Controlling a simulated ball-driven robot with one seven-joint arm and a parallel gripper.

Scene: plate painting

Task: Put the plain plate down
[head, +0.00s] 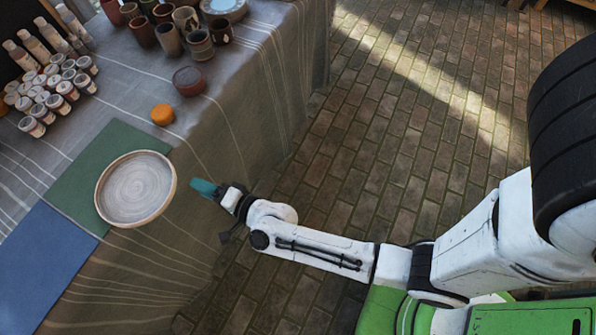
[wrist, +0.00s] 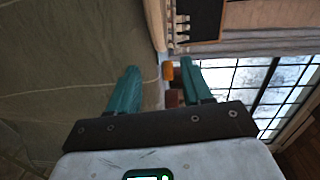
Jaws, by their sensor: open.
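The plain plate (head: 135,189), round and pale with a tan rim, lies on the green mat (head: 80,181) near the table's front edge in the head view. Its rim reaches past the mat's edge. My gripper (head: 203,187) is just to the right of the plate, apart from it, out beyond the table's edge. In the wrist view my gripper (wrist: 157,80) shows its two teal fingers spread apart with nothing between them.
A blue mat (head: 42,268) lies beside the green one. An orange thing (head: 162,114) and a dark red bowl (head: 189,81) stand farther along the table edge. Several paint pots (head: 50,92) and mugs (head: 168,38) are at the back. The brick floor (head: 390,130) is clear.

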